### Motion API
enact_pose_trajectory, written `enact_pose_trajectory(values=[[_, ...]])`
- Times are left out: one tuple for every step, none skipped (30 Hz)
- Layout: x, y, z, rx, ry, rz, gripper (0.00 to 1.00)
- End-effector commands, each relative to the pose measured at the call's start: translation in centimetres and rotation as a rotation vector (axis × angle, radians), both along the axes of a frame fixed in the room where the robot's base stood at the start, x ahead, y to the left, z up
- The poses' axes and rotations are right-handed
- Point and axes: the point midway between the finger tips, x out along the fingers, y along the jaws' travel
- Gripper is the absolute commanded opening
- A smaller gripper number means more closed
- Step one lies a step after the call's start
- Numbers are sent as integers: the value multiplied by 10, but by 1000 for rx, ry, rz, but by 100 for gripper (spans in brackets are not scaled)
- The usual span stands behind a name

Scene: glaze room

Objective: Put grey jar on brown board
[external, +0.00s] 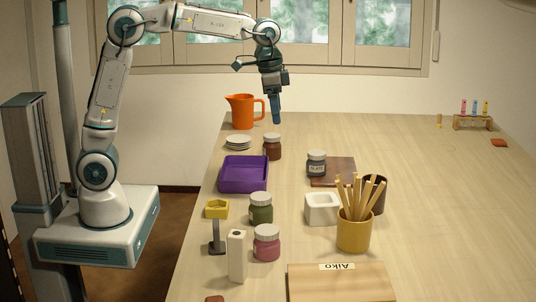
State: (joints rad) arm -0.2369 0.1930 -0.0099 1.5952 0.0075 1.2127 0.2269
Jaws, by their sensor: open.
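The grey jar (316,168) has a light grey lid and a dark label reading "SLATE". It stands upright at the left part of the brown board (341,176), which lies flat on the table. The jar appears to rest on the board near its left edge, though its base may overhang that edge. My gripper (276,118) is open and empty, pointing down. It is above the table, behind and to the left of the grey jar and apart from it.
A brown jar (272,147), a purple tray (244,174), plates (238,142) and an orange pitcher (240,111) stand at left. A white container (321,210), a yellow cup (355,234) with sticks and a dark cup (377,193) stand in front. The table's right side is mostly clear.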

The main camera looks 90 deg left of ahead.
Motion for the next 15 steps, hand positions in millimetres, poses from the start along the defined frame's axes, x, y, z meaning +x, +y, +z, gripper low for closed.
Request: enact_pose_trajectory(values=[[-19, -13, 4, 0, -14, -3, 79], [-28, -21, 5, 0, -22, -4, 79], [-42, -29, 5, 0, -31, -3, 79], [-53, -36, 5, 0, -40, -2, 79], [-63, -42, 4, -1, -46, -3, 79], [-78, -50, 2, -2, -57, -2, 79], [-89, -55, 0, -3, -63, -2, 79], [-100, -61, -2, -5, -71, -2, 79], [-114, -68, -5, -6, -81, -2, 79], [-125, -73, -8, -8, -89, -1, 79], [-137, -77, -11, -10, -96, -2, 79], [-151, -83, -17, -13, -106, -2, 79], [-162, -87, -21, -15, -112, -1, 79], [-173, -91, -25, -17, -120, -2, 79], [-186, -95, -32, -21, -128, 0, 79]])
